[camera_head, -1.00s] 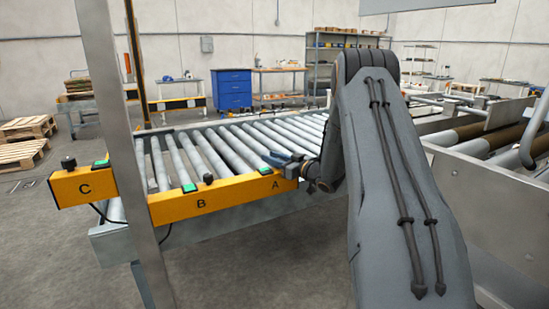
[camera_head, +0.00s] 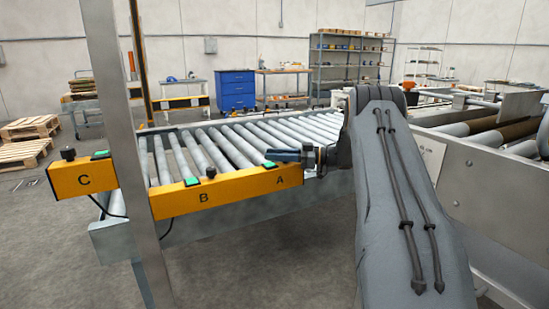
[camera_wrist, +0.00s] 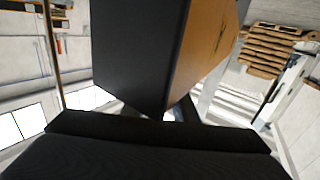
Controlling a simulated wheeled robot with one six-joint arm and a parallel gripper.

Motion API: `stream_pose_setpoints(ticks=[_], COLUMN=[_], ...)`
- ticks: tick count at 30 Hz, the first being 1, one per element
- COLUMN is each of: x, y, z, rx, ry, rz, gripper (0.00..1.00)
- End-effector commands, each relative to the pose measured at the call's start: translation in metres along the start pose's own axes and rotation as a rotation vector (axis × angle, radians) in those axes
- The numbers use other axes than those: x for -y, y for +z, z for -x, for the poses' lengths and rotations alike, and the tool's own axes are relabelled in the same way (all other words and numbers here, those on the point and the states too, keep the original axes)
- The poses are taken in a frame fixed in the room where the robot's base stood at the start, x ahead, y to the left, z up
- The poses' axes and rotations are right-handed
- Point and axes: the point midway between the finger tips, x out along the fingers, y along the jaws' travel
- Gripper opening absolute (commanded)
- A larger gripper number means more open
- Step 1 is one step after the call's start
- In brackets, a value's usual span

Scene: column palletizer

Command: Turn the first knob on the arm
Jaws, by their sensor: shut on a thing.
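A yellow control arm (camera_head: 235,189) lettered B and A runs along the front of the roller conveyor. A black knob (camera_head: 211,172) stands on it above B, beside a green button (camera_head: 192,182). Another green button (camera_head: 269,165) is near A. My gripper (camera_head: 279,156) is at the A end, just above the bar's top, pointing left. It is shut on the A knob, which the jaws hide. In the wrist view, the yellow arm (camera_wrist: 197,50) with its dark end face fills the middle, and dark gripper parts fill the bottom.
Conveyor rollers (camera_head: 235,147) lie behind the bar. A metal frame (camera_head: 480,185) stands right of my arm. The floor in front is open.

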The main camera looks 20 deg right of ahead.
Motion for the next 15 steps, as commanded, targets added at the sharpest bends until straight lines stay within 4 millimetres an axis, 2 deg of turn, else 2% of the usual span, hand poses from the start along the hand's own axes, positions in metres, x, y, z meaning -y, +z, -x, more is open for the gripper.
stream_pose_setpoints(ticks=[14, 15], x=[-0.0001, -0.0001], y=[-0.0015, -0.0014], z=[-0.0002, -0.0002], rx=[-0.002, -0.002], ry=[-0.011, -0.011], rz=[0.002, 0.002], gripper=[0.04, 0.33])
